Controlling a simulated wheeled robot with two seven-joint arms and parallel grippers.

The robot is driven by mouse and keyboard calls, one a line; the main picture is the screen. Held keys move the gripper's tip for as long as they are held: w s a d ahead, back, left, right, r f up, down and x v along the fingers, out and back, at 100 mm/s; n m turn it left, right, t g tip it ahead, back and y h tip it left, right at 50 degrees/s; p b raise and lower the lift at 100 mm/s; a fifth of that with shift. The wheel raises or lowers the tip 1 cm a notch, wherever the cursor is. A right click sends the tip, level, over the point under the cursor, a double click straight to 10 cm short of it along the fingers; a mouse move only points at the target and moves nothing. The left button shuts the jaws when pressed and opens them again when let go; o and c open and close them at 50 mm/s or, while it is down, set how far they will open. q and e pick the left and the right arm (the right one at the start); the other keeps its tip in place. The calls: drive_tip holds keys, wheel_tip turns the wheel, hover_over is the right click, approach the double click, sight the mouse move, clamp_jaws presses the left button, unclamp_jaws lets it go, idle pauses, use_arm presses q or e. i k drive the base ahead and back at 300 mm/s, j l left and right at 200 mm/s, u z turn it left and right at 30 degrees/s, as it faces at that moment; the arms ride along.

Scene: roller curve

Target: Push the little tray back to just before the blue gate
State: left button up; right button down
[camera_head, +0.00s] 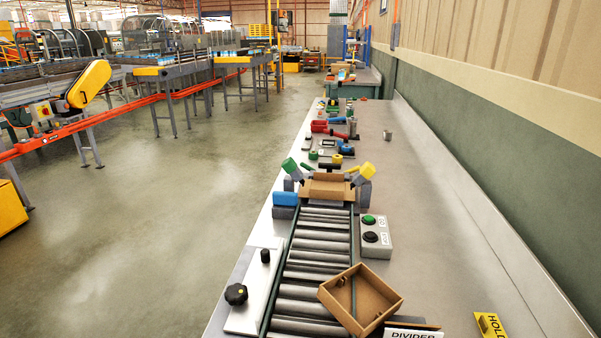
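A small open brown tray (388,307) sits on the near part of the roller track (318,247). It is turned at an angle to the track, its right corner reaching past the right rail, and a thin dark strip shows inside it. A blue block (285,198) on a grey base stands at the left rail near the far end of the rollers; it looks like the blue gate, but I cannot tell whether any of it crosses the track. Bare rollers lie between the tray and the blue block. Neither of my grippers is in view.
An open brown carton (327,190) stands at the track's far end between green-tipped and yellow-tipped fixtures. A grey button box (377,248) is right of the track. A white plate (250,312) with black knobs is left. The yellow HOLD sign (490,325) lies near right.

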sight(377, 302)
drive_tip(key=i+j+z, duration=0.1)
drive_tip(key=j+z, duration=0.5)
drive_tip(key=z, duration=0.2)
drive_tip(key=i, duration=0.05)
